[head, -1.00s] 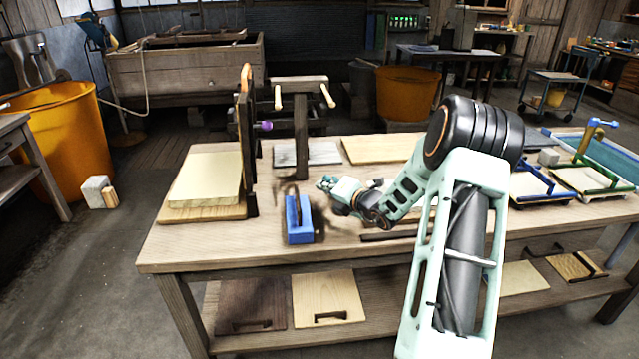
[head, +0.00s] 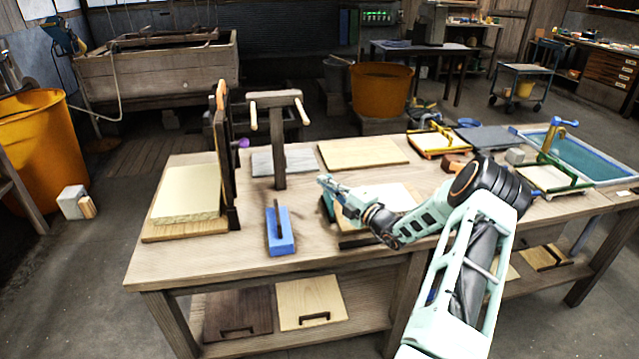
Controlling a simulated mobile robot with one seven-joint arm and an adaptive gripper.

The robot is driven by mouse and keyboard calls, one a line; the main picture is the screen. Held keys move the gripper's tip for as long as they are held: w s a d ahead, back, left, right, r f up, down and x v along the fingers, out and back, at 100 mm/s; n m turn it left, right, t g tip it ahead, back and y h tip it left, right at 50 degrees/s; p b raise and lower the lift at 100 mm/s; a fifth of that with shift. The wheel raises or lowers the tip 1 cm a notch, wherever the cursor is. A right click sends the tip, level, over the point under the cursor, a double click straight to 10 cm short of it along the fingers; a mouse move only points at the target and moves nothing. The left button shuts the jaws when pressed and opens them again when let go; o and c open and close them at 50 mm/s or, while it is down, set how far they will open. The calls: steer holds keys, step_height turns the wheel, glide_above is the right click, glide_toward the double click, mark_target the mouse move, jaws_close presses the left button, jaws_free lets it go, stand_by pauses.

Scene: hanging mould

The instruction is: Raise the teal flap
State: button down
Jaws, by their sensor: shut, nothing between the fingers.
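A dark teal piece (head: 327,208), which looks like part of the teal flap, shows at the left end of a mould with a white surface (head: 400,193) on the workbench. My arm covers much of this mould, so I cannot tell the flap's full shape or angle. My gripper (head: 323,180) is shut and empty. In the picture it is just above the teal piece, pointing left; I cannot tell whether they touch.
A blue block (head: 280,240) with an upright handle stands left of my gripper on the workbench (head: 190,262). A wooden T-shaped stand (head: 280,150) rises behind it. Pale boards (head: 187,192) lie at the left. A yellow-framed mould (head: 437,140) and a green-framed one (head: 555,178) are farther right.

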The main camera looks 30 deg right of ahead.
steer(key=shift+s+d, duration=0.1)
steer(key=shift+d, duration=0.35)
stand_by(0.3)
